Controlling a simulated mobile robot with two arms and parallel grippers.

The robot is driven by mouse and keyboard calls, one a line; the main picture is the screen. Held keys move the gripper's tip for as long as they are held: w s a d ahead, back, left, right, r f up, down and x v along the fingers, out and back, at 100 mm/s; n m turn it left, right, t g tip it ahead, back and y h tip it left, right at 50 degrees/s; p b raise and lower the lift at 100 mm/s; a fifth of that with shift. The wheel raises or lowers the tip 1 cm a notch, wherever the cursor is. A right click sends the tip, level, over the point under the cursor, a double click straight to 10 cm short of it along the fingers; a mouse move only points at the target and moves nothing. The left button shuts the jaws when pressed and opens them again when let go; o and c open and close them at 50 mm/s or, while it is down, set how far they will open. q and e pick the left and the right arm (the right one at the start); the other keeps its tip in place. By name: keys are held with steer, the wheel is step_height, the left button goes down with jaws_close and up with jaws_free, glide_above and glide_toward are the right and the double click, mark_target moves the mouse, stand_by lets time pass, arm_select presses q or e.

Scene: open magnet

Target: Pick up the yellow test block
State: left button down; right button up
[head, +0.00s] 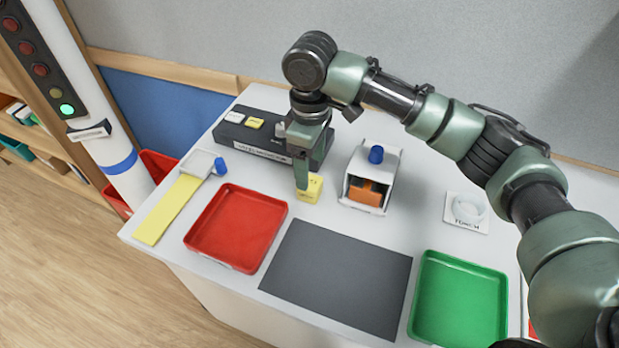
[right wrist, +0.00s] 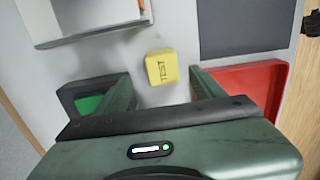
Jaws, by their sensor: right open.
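The yellow test block (head: 313,190) stands on the white table, in front of the dark labelled rack and left of the white box. My right gripper (head: 302,180) points down over the block in the head view, and one finger covers part of the block's left side. Its jaws (right wrist: 161,78) are open and empty, with table visible on both sides of the block. My left gripper is not in view.
A dark rack (head: 236,133) stands close behind the gripper. The white box (head: 386,163) with an orange inside is to the right. A red tray (head: 213,262), a grey mat (head: 335,280) and a green tray (head: 460,305) lie in front. A yellow strip (head: 168,210) lies left.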

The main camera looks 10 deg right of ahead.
mark_target(310, 181)
steer(key=shift+s+f, duration=0.1)
steer(key=shift+f, duration=0.35)
step_height(310, 181, down, 4)
steer(key=shift+a+f+p, duration=0.1)
steer(key=shift+f+p, duration=0.15)
steer(key=shift+p, duration=0.4)
steer(key=shift+f, duration=0.25)
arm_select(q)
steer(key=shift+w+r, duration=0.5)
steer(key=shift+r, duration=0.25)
arm_select(e)
jaws_close()
steer(key=shift+r, duration=0.15)
